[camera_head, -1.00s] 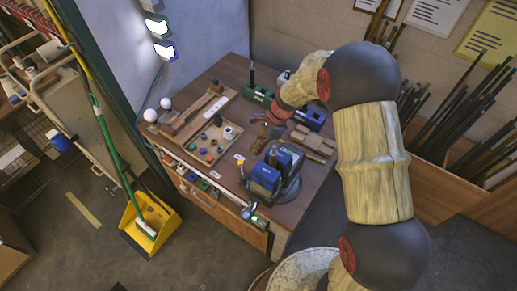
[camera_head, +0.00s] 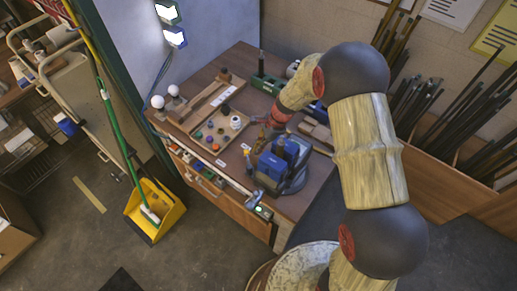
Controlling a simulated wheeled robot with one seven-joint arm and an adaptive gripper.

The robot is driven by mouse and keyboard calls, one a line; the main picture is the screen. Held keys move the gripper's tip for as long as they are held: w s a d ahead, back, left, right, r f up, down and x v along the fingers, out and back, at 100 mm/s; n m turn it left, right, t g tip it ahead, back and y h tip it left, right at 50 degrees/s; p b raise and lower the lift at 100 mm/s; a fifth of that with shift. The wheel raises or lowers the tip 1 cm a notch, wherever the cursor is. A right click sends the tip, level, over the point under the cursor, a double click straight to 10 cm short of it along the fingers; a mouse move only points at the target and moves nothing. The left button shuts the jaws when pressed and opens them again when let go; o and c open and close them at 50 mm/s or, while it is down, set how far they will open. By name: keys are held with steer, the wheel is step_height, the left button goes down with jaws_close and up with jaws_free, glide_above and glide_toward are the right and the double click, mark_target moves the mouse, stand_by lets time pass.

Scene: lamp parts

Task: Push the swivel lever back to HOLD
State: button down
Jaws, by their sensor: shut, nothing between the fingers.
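A blue device (camera_head: 272,168) with upright blue blocks stands on a dark round base (camera_head: 296,184) at the front right of the wooden bench (camera_head: 233,190). I cannot make out the swivel lever or any HOLD mark at this size. My gripper (camera_head: 262,134) is small in the picture, at the end of my red-and-wood arm. It is shut and empty, just behind the blue device in the picture. I cannot tell whether it touches anything. My arm covers part of the bench's right side.
A tray (camera_head: 222,150) with small coloured parts lies left of the gripper. A green block (camera_head: 268,83) stands at the back. White balls (camera_head: 158,101) sit at the left edge. A yellow dustpan (camera_head: 157,211) stands on the floor, with open floor around it.

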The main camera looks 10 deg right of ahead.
steer(key=shift+w+a+n+g+p, duration=0.3)
steer(key=shift+a+n+p, duration=0.15)
steer(key=shift+n, duration=0.35)
steer(key=shift+w+a+n+p, duration=0.2)
steer(key=shift+a+n+p, duration=0.15)
steer(key=shift+a+n, duration=0.25)
steer(key=a+n, duration=0.1)
steer(key=n+g+p, duration=0.1)
steer(key=shift+w+a+n+h, duration=0.15)
steer(key=shift+a+n+h, duration=0.15)
steer(key=shift+a+n, duration=0.1)
steer(key=a+n+g, duration=0.1)
steer(key=n, duration=0.1)
steer(key=shift+a+n+h+p, duration=0.3)
steer(key=shift+a+n+p, duration=0.05)
steer(key=shift+a+n, duration=0.05)
steer(key=shift+s+a+n+g+h+p, duration=0.2)
steer(key=shift+s+a+n+g+h, duration=0.1)
steer(key=shift+a+n, duration=0.5)
steer(key=shift+s+a+n+g+h+p, duration=0.25)
steer(key=shift+a+n, duration=0.2)
steer(key=shift+n, duration=0.65)
steer(key=shift+w, duration=0.1)
steer(key=v, duration=1.2)
